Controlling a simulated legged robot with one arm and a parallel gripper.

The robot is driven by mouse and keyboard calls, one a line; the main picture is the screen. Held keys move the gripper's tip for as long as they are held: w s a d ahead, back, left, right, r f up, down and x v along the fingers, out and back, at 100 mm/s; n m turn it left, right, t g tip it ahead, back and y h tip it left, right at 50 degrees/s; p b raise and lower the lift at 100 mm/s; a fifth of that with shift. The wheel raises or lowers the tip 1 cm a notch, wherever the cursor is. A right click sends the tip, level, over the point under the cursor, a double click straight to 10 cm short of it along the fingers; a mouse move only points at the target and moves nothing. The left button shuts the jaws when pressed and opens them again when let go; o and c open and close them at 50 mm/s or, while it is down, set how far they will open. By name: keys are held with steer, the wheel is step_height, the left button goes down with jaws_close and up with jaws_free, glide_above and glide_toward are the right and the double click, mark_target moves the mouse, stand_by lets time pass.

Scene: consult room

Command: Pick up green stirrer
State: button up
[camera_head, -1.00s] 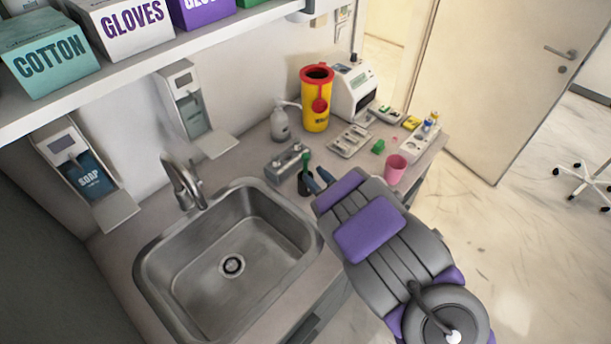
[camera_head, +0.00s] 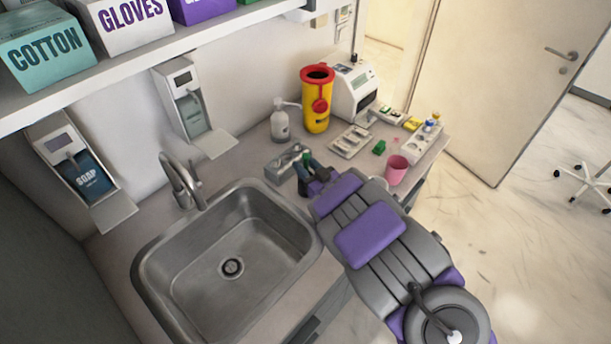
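The green stirrer (camera_head: 308,157) stands up behind my gripper at the sink's back right corner, and only its upper end shows. My gripper (camera_head: 309,169) has its two dark blue-grey fingers apart, one on each side of the stirrer in the picture. I cannot tell whether they touch it. The dark cup that held the stirrer is mostly hidden by the gripper.
A metal holder (camera_head: 284,163) stands close to the left of my gripper. The sink (camera_head: 150,262) lies left of my arm.

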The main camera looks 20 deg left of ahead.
jaws_close()
